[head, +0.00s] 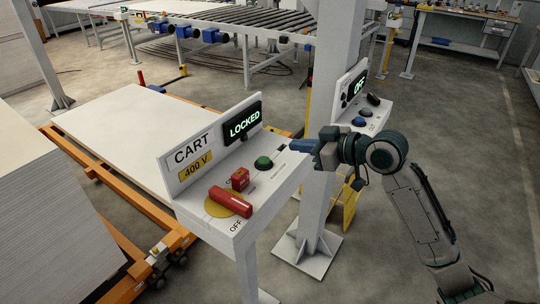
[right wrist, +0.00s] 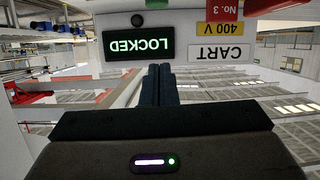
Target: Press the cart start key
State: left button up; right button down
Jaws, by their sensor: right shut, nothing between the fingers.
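The cart console (head: 199,156) is a white stand with a CART 400 V sign and a display (head: 243,122) reading LOCKED. On its sloped top are a green round button (head: 263,163), a red block (head: 240,179) and a red lever (head: 230,201) lying over a yellow disc by the word OFF. No start label is readable. My right gripper (head: 300,145) is shut and empty, at the console's right end, beyond the green button and apart from it. In the right wrist view its fingers (right wrist: 158,85) point toward the upside-down LOCKED display (right wrist: 138,45). My left gripper is out of view.
A second console (head: 362,118) with an OFF display stands behind a white post (head: 325,130), close to my right gripper. An orange-framed cart (head: 170,235) with a white board is at left. Stacked sheets (head: 50,225) stand at the lower left. A roller conveyor (head: 240,22) is behind.

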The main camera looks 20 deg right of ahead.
jog(key=p, duration=0.3)
send_over(264, 162)
jog(key=s+d, duration=0.1)
jog(key=d, duration=0.1)
jog(key=shift+s+a+f, duration=0.1)
jog(key=shift+a+f, duration=0.1)
jog(key=shift+f, duration=1)
jog(key=f, duration=0.2)
jog(key=f+p, duration=0.1)
jog(key=shift+w+a+f, duration=0.2)
jog(key=shift+w, duration=0.1)
jog(key=shift+s+d+f, duration=0.1)
jog(key=shift+d+f, duration=0.05)
jog(key=shift+f, duration=0.45)
